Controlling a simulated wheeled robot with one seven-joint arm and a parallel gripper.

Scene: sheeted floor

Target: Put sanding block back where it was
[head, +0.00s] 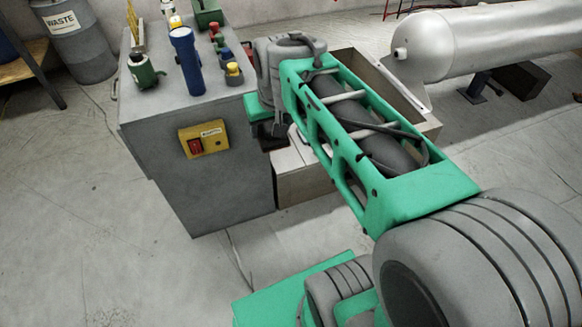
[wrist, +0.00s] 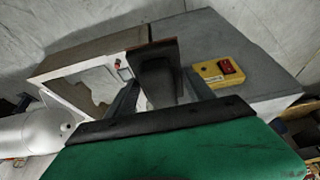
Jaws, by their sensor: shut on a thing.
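The sanding block (wrist: 157,78) shows in the wrist view as a dark grey grip with a brown plate along its far edge. My gripper (wrist: 163,92) is shut on it, with one finger on each side. The block is held beside the grey cabinet (wrist: 235,45) and the open box (wrist: 85,62); I cannot tell whether it touches either. In the head view my arm hides most of the gripper and I cannot make out the block.
The grey cabinet (head: 205,160) bears a blue flashlight (head: 187,60), a green mug (head: 142,70) and several small items. A yellow switch box (head: 203,139) is on its side. The open box (head: 415,115) is right of it, near a large grey tank (head: 480,42).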

